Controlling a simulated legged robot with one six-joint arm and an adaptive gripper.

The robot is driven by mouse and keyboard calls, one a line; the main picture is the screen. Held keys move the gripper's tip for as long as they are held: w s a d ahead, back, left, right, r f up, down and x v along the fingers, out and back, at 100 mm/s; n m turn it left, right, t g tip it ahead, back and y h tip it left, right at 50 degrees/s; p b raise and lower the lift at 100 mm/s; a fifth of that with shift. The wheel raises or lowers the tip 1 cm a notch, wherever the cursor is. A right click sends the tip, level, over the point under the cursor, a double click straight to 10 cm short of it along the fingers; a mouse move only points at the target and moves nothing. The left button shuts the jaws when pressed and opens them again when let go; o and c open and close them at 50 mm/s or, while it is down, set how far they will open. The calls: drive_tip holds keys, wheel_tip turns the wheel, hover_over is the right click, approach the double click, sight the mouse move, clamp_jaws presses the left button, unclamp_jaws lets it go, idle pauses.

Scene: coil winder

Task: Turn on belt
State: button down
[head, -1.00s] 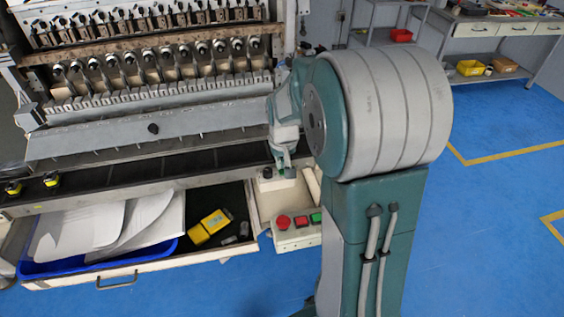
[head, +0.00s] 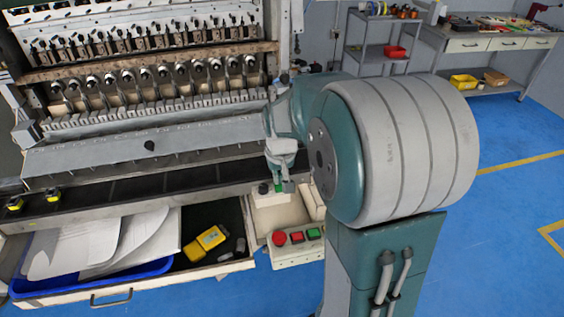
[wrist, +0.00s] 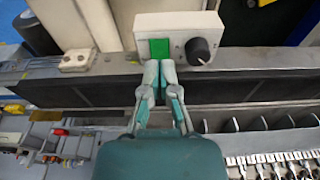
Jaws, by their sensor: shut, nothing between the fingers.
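A white control box (wrist: 180,34) carries a square green button (wrist: 159,48) and a black knob (wrist: 199,48) beside it. My gripper (wrist: 160,66) is shut and empty, with its fingertips right at the lower edge of the green button in the wrist view. I cannot tell whether they touch it. In the head view my gripper (head: 287,187) is over the same small box, partly hiding it. The dark belt (head: 120,190) runs along the front of the machine, with two small yellow-and-black items (head: 52,195) at its left.
A lower panel (head: 290,257) with a red knob (head: 279,238), a red button and a green button stands just below. An open drawer (head: 170,281) holds a blue tray (head: 25,289) with papers and a yellow device (head: 205,242). Blue floor beyond is clear.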

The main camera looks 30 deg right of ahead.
sight(278, 187)
wheel_tip(278, 187, up, 11)
drive_tip(key=s, duration=0.2)
drive_tip(key=shift+s+a+f, duration=0.15)
drive_tip(key=shift+a, duration=0.2)
drive_tip(key=shift+w+d+r+t, duration=0.15)
drive_tip(key=shift+w+t, duration=0.05)
drive_tip(key=shift+w, duration=0.15)
drive_tip(key=shift+w+d+r+t, duration=0.1)
drive_tip(key=shift+w+t, duration=0.1)
drive_tip(key=shift+w, duration=0.15)
drive_tip(key=shift+f, duration=0.1)
drive_tip(key=x, duration=1.4)
drive_tip(key=shift+d, duration=0.15)
